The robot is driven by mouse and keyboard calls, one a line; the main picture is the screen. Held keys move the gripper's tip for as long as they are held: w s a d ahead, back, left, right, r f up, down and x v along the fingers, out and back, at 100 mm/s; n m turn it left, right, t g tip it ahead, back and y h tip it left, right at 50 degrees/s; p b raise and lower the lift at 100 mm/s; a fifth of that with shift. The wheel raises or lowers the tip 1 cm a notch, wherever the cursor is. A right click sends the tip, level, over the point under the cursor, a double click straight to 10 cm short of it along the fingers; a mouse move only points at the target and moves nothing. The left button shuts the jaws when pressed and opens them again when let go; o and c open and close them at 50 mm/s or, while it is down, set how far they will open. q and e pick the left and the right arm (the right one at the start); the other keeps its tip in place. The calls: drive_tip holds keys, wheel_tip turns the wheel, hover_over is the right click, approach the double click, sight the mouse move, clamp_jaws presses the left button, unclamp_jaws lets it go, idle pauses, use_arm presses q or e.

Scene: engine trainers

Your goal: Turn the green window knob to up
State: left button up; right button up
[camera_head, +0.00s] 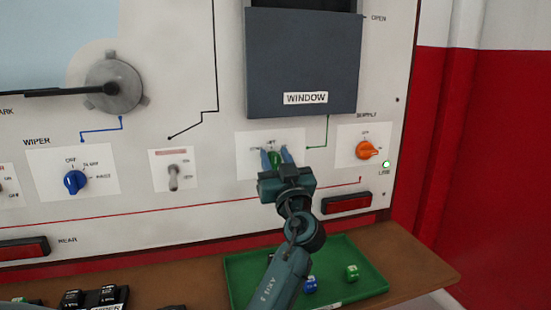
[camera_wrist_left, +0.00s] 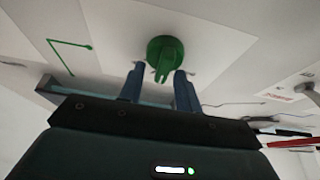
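The green window knob (camera_wrist_left: 165,52) is mounted on the white panel, with its grip part between the two blue fingers of my left gripper (camera_wrist_left: 158,82) in the left wrist view. Gaps show between the fingers and the grip part, so the gripper is open around it. In the head view the knob (camera_head: 275,158) is a small green patch between the fingertips of the left gripper (camera_head: 277,157), mostly hidden by the gripper. The grey window panel (camera_head: 303,60) with its WINDOW label is above the knob. My right gripper is not in view.
An orange supply knob (camera_head: 366,150) sits right of the green knob, with a lit green lamp (camera_head: 386,164) beside it. A toggle switch (camera_head: 173,177) and a blue wiper knob (camera_head: 75,182) are to the left.

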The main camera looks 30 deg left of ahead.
use_arm(q)
clamp_jaws()
drive_tip(key=shift+f, duration=0.1)
